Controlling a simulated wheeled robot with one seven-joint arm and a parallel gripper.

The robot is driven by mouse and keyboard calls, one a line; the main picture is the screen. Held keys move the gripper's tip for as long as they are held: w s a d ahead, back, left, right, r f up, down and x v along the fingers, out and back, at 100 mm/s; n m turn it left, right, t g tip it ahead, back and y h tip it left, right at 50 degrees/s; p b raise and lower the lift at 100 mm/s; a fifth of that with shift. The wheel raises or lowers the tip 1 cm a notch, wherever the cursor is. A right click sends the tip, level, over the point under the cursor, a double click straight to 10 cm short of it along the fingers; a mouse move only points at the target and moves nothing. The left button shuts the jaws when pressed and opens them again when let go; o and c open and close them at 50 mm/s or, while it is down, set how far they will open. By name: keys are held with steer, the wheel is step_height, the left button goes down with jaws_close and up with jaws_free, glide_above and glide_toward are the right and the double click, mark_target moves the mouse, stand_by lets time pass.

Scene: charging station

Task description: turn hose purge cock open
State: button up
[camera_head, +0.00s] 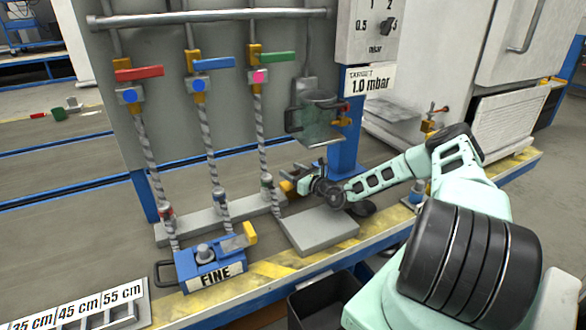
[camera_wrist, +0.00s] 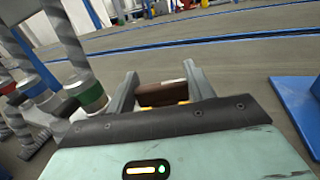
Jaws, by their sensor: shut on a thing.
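My gripper (camera_head: 297,186) is low over the bench, to the right of the foot of the hose with the pink marker (camera_head: 259,77). In the wrist view its two fingers (camera_wrist: 162,90) stand on either side of a dark reddish-brown piece with yellow beneath it, and they are shut on it. I take this piece to be the handle of the hose purge cock (camera_wrist: 160,95). In the head view a small orange-yellow and brown part of it (camera_head: 287,187) shows at the fingertips. The gripper hides the rest, so its turn angle is unclear.
A hose end with a green band (camera_wrist: 92,97) stands close left of the fingers. A grey plate (camera_head: 318,232) lies below the wrist. A glass jar (camera_head: 318,118) hangs above. The blue FINE block (camera_head: 205,270) sits front left. A blue post (camera_head: 347,135) rises behind.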

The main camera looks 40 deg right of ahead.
steer(key=n+y+b, duration=0.1)
steer(key=n+y, duration=0.1)
steer(key=y, duration=0.1)
steer(key=shift+d+f+b, duration=0.1)
steer(key=shift+f+b, duration=0.2)
steer(key=shift+b, duration=0.1)
steer(key=n+g+y+b, duration=0.1)
steer(key=n+y+b, duration=0.1)
steer(key=y, duration=0.1)
steer(key=n+g+y+b, duration=0.2)
steer(key=y+b, duration=0.1)
steer(key=shift+n+y, duration=0.3)
steer(key=n+g+y+b, duration=0.1)
steer(key=g, duration=0.1)
steer(key=n+g+y+b, duration=0.3)
steer(key=g+y+b, duration=0.1)
steer(key=shift+a+n, duration=0.25)
steer(key=shift+n, duration=0.15)
steer(key=shift+s+r+n+g+y+b, duration=0.1)
steer(key=shift+r+n+g+y+b, duration=0.1)
steer(key=shift+n+g+y+b, duration=0.5)
steer(key=shift+r+g, duration=0.1)
steer(key=shift+g, duration=0.5)
steer(key=o, duration=1)
